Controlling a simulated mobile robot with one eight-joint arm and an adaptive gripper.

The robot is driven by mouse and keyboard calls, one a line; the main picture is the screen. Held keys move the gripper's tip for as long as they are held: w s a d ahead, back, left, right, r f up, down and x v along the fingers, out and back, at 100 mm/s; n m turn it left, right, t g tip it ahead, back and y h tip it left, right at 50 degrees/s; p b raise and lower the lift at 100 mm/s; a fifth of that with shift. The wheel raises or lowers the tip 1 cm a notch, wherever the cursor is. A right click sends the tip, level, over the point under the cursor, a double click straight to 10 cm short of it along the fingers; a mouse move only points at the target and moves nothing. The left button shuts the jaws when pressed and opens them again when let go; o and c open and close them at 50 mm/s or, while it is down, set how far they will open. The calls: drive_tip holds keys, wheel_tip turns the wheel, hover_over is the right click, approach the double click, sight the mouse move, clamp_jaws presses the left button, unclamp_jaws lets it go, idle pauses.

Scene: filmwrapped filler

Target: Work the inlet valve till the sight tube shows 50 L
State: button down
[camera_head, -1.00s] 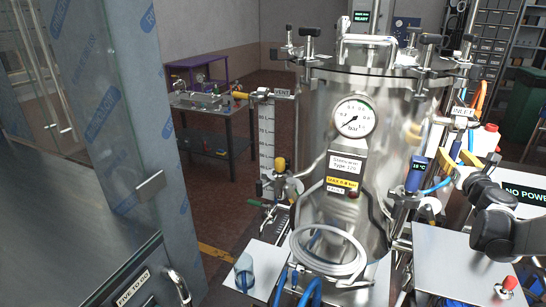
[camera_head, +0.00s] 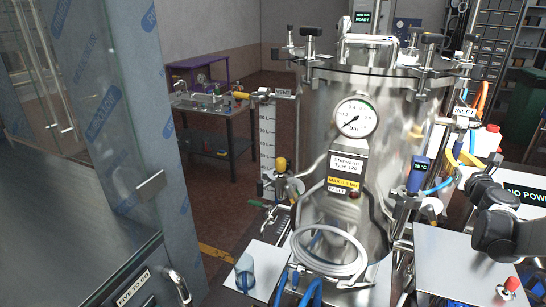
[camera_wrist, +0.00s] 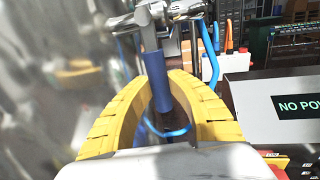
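The inlet valve, under an INLET label (camera_head: 465,111), is at the right of the steel vessel (camera_head: 395,130) in the head view. Its blue lever (camera_wrist: 157,82) stands upright in the wrist view. My gripper (camera_wrist: 163,76) has its yellow fingers on both sides of this lever, the tips close against it. In the head view the gripper (camera_head: 468,157) is at the vessel's right side, partly hidden by my arm. The sight tube's white scale (camera_head: 267,138) with litre marks stands left of the vessel. Its liquid level is too small to read.
A pressure gauge (camera_head: 356,117) is on the vessel front. A VENT label (camera_head: 284,93) and yellow-handled valve (camera_head: 243,96) are at left. A coiled hose (camera_head: 328,255) hangs low in front. A NO POWER display (camera_head: 526,194) and a white panel (camera_head: 465,265) lie at right.

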drive_tip(key=shift+r+p, duration=0.2)
drive_tip(key=shift+p, duration=0.3)
drive_tip(key=shift+f+b, duration=0.2)
drive_tip(key=shift+b, duration=0.1)
drive_tip(key=s+d+r+n+g+h+p, duration=0.1)
drive_tip(key=d+r+n+p, duration=0.3)
drive_tip(key=n, duration=0.6)
drive_tip(key=shift+s+d+n+g, duration=0.3)
drive_tip(key=shift+s+d+g, duration=0.3)
drive_tip(key=shift+d, duration=0.7)
idle(4.9)
